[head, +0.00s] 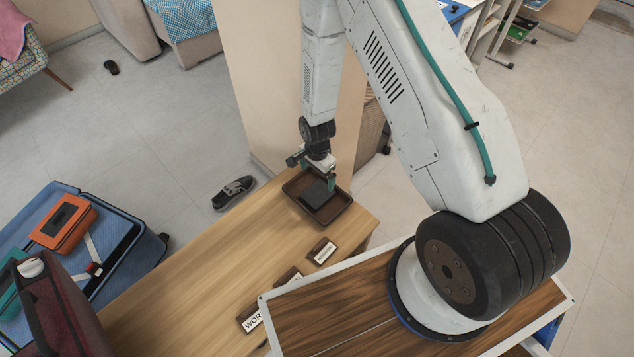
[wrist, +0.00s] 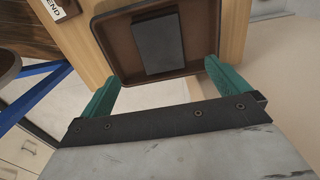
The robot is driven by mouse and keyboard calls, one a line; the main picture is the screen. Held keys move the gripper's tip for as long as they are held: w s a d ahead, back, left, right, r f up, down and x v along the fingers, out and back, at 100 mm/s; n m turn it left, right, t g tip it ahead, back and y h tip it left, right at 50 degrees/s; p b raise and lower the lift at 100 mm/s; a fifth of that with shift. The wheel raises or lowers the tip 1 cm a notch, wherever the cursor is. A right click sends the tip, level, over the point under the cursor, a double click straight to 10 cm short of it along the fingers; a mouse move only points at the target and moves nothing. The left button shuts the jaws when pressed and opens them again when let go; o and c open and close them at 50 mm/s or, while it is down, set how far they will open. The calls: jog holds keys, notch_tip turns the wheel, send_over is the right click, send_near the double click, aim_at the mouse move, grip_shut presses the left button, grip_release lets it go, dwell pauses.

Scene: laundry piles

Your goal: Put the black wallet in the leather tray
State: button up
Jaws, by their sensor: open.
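The black wallet (head: 316,193) lies inside the brown leather tray (head: 333,217) at the far end of the wooden table. In the wrist view the wallet (wrist: 158,42) rests on the floor of the tray (wrist: 118,50), within its rim. My gripper (head: 322,180) is over the tray. Its two green fingers show apart in the wrist view (wrist: 162,85), with nothing between their tips. The wallet lies just beyond the fingertips in that view, and I see no finger touching it. Part of the tray is hidden behind my gripper in the head view.
Small lettered signs (head: 321,251) lie on the wooden table (head: 200,270). An open blue suitcase (head: 138,255) with an orange item (head: 64,224) is at the left, beside a dark red bag (head: 60,310). A wall or pillar (head: 255,70) stands behind the tray. A shoe (head: 233,192) lies on the floor.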

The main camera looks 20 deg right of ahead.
jog(key=s+d+r+n, duration=0.1)
jog(key=s+r+n, duration=0.15)
jog(key=r, duration=1.45)
jog(key=s+d+r+n, duration=0.15)
jog(key=r+n, duration=0.25)
jog(key=r, duration=1.3)
jog(key=s+r+n, duration=0.3)
jog(key=s+r, duration=0.5)
jog(key=s, duration=0.4)
jog(key=s+r+n+t, duration=0.1)
jog(key=s+r+n, duration=0.3)
jog(key=s+r, duration=0.4)
jog(key=s, duration=0.4)
jog(key=shift+d, duration=0.3)
jog(key=shift+r, duration=0.1)
